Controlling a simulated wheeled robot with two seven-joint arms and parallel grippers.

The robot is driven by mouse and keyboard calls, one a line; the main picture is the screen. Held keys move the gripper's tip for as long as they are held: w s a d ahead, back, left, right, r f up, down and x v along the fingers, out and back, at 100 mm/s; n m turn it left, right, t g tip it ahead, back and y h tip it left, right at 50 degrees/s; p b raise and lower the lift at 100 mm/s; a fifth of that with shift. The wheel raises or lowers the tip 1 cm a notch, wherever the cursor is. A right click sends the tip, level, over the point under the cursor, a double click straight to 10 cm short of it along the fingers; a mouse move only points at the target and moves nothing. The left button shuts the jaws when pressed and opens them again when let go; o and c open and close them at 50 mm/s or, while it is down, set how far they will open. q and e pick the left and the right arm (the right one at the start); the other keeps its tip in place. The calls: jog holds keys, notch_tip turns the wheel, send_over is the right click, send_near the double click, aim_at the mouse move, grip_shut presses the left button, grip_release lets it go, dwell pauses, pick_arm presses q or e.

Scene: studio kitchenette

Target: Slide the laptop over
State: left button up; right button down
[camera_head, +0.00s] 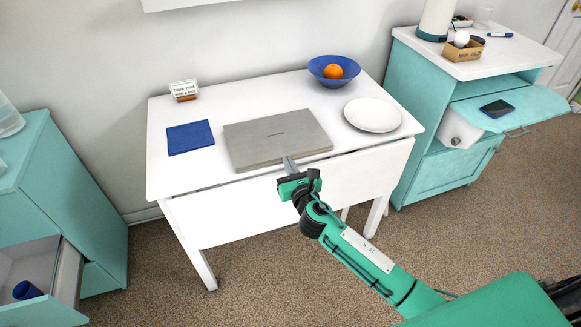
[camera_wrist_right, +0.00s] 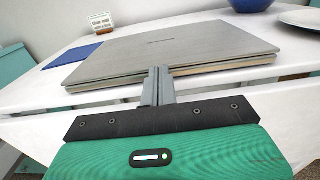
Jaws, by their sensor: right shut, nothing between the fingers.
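A closed grey laptop (camera_head: 277,138) lies flat on the white table (camera_head: 240,94), near its front edge. It also shows in the right wrist view (camera_wrist_right: 175,48), with a thin tan layer visible along its front edge. My right gripper (camera_head: 289,162) is shut and empty at the laptop's front edge; its fingertips (camera_wrist_right: 160,72) overlap that edge in the wrist view. I cannot tell whether they touch it. A blue mat (camera_head: 190,137) lies flat to the left of the laptop, with a small gap. My left gripper is not in view.
A small sign (camera_head: 184,90) stands behind the blue mat. A blue bowl (camera_head: 323,72) with an orange (camera_head: 333,71) and a white plate (camera_head: 372,115) are to the laptop's right. Teal cabinets flank the table; the left one has an open drawer (camera_head: 34,268).

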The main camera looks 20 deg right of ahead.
jog(key=w, duration=0.3)
jog(key=shift+w+r, duration=0.1)
jog(key=shift+w, duration=0.25)
